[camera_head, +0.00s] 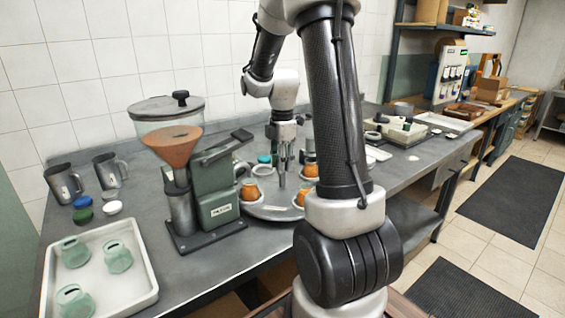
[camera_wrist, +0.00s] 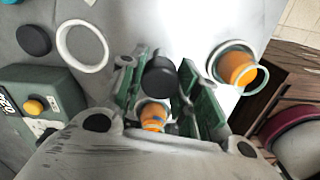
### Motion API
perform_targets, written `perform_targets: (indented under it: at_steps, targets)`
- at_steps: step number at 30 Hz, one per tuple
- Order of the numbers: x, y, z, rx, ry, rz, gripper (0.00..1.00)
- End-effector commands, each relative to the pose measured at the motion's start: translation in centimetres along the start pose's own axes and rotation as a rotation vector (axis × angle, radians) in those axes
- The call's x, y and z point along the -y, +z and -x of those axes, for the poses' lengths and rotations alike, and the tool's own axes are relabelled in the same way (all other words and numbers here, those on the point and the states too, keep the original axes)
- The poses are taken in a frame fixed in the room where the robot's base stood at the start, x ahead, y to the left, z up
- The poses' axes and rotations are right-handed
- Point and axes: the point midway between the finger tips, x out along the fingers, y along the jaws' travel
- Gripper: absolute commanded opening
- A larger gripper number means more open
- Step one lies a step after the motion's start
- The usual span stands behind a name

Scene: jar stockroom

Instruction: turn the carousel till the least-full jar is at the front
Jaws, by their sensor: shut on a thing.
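The carousel (camera_head: 284,214) is a round grey turntable on the bench, partly hidden by my arm and the grinder. Several small jars with orange contents stand on it: a left jar (camera_head: 250,191), a right front jar (camera_head: 302,197) and a right rear jar (camera_head: 311,171). In the wrist view, one orange-filled jar (camera_wrist: 236,67) is at the upper right and another (camera_wrist: 152,117) shows between my fingers. My gripper (camera_head: 283,150) points down over the carousel. Its green-padded fingers are closed around a dark round knob (camera_wrist: 160,77). Exact fill levels are hard to compare.
A green grinder (camera_head: 215,190) with an orange funnel stands close left of the carousel. A white tray (camera_head: 140,270) with green jars is at the front left. Two metal jugs (camera_head: 64,184) stand behind it. A shallow tray (camera_head: 443,122) lies on the bench to the right.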

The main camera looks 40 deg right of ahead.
Motion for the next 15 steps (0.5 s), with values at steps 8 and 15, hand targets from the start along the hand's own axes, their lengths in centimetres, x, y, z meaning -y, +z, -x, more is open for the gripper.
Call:
perform_targets:
  at_steps: [8, 15]
  targets:
    - [-0.16, -0.09, 0.11, -0.001, 0.005, 0.002, 0.00]
    - [-0.13, -0.07, 0.09, -0.001, 0.004, 0.001, 0.55]
